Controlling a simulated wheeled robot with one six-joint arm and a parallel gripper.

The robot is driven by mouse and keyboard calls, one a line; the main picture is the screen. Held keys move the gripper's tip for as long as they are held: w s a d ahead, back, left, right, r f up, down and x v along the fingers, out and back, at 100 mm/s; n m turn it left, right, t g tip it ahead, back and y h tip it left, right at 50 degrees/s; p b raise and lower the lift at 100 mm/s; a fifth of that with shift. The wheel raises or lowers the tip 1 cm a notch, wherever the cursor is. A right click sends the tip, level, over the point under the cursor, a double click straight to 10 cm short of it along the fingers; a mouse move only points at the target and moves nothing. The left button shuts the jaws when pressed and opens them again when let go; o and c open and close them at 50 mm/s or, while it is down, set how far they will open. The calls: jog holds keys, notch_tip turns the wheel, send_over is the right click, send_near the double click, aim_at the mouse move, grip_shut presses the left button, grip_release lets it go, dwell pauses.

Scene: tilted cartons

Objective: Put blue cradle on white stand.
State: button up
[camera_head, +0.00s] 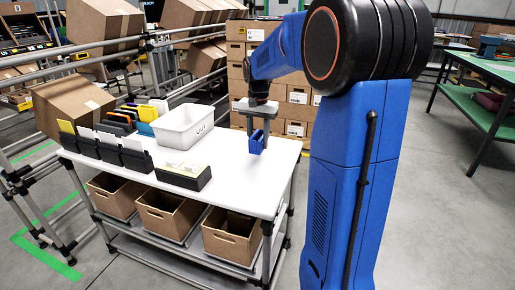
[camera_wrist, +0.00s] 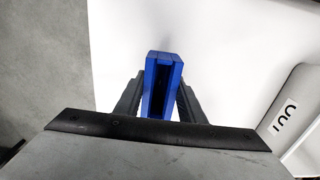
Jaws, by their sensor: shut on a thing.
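The blue cradle (camera_head: 257,143) is a small blue block-shaped piece with a dark slot, held between the fingers of my gripper (camera_head: 257,129). In the wrist view the cradle (camera_wrist: 153,80) stands out between the two dark fingers of my gripper (camera_wrist: 160,100), which are shut on its sides. It is over the right back part of a white-topped table (camera_head: 236,183) with a lower shelf. I cannot tell whether the cradle touches the top. This table is the only white stand-like thing I can make out; its white top (camera_wrist: 215,60) also shows in the wrist view.
A white bin (camera_head: 184,127) stands left of my gripper; its edge (camera_wrist: 290,115) shows in the wrist view. Black card holders (camera_head: 123,153) and a black box (camera_head: 183,178) stand along the left and front. The tabletop's right front is clear. Cardboard boxes (camera_head: 299,95) are stacked behind.

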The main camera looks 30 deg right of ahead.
jog(key=shift+f, duration=1.75)
jog(key=shift+f, duration=0.1)
jog(key=o, duration=1.1)
notch_tip(320, 180, up, 12)
jog(key=s+a+n+t, duration=0.1)
jog(key=s+a+n, duration=0.1)
jog(key=s+a, duration=0.45)
jog(key=s+a+f+n+t, duration=0.1)
jog(key=s+a+f+n, duration=0.1)
jog(key=s, duration=0.6)
jog(key=s+a+f+n+t, duration=0.1)
jog(key=s+a+f+n, duration=0.2)
jog(key=s, duration=0.5)
jog(key=s+a+f+n+t, duration=0.1)
jog(key=s+a+f+n, duration=0.2)
jog(key=s, duration=0.5)
notch_tip(320, 180, down, 2)
jog(key=shift+a+f+t, duration=0.15)
jog(key=shift+a+t, duration=0.25)
jog(key=shift+a, duration=0.25)
